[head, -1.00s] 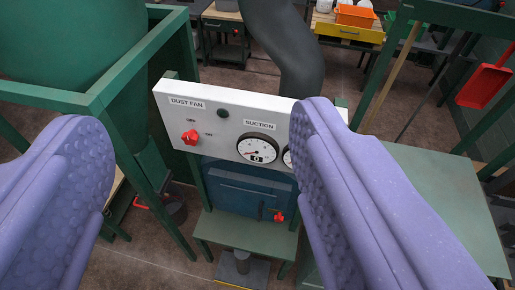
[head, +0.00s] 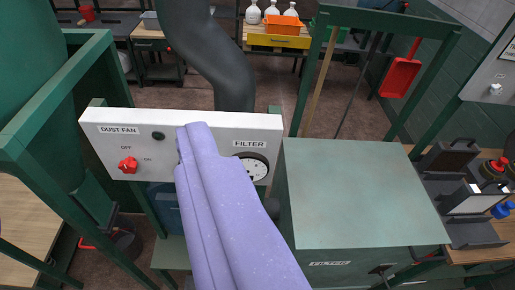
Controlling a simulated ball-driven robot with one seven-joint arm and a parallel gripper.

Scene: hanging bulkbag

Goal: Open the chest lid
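A grey-green box labelled FILTER (head: 355,190), the only chest-like thing here, stands right of centre. Its flat top is down and looks closed. My gripper (head: 95,165) is open and seems empty.
A white panel (head: 105,150) with a red DUST FAN knob (head: 128,165) and a FILTER gauge (head: 252,168) stands left of the box. A thick dark duct (head: 205,50) rises behind it. Green frame posts (head: 312,75) stand behind the box. A bench with dark devices (head: 475,205) lies right.

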